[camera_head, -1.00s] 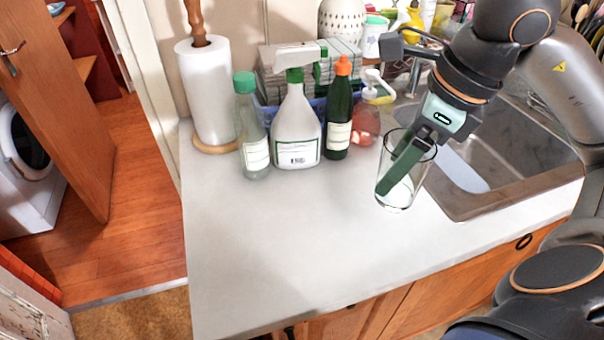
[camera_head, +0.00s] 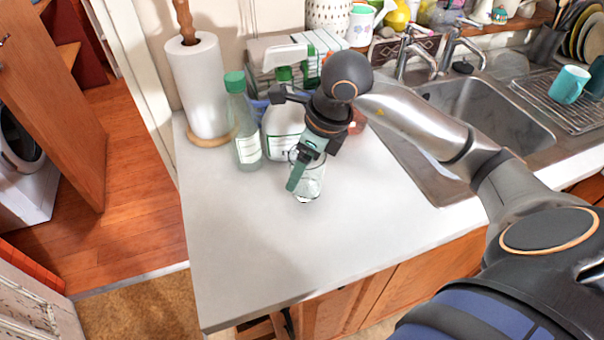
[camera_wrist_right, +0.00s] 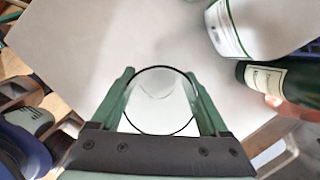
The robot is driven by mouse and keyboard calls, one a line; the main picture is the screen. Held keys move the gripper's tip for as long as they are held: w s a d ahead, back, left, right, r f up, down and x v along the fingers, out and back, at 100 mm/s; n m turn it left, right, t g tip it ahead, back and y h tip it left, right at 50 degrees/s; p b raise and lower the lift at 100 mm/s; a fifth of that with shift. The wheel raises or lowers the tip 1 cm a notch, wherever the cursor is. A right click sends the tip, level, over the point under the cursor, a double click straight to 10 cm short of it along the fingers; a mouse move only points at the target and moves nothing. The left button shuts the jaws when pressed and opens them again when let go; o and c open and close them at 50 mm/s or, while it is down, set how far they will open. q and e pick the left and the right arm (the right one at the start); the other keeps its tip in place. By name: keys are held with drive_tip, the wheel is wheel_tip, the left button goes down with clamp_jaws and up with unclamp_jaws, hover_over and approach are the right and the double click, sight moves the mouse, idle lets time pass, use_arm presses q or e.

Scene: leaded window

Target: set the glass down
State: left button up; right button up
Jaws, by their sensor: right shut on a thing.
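The clear glass (camera_head: 311,184) is upright over the white counter, in front of the spray bottle; I cannot tell whether its base touches the counter. My right gripper (camera_head: 296,178) is shut on the glass. In the right wrist view, its round dark rim and clear wall (camera_wrist_right: 161,118) sit between the two green fingers of the right gripper (camera_wrist_right: 163,98). My left gripper is not in view.
The white counter (camera_head: 240,225) is clear in front and to the left of the glass. Behind stand a paper towel roll (camera_head: 197,88), a green-capped bottle (camera_head: 245,130) and a white spray bottle (camera_head: 281,130). The steel sink (camera_head: 490,115) lies to the right.

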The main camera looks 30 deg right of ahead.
sight(302, 179)
drive_tip(key=shift+f, duration=1.6)
drive_tip(key=shift+f, duration=0.2)
drive_tip(key=o, duration=1.5)
drive_tip(key=shift+c, duration=0.2)
drive_tip(key=shift+r, duration=0.15)
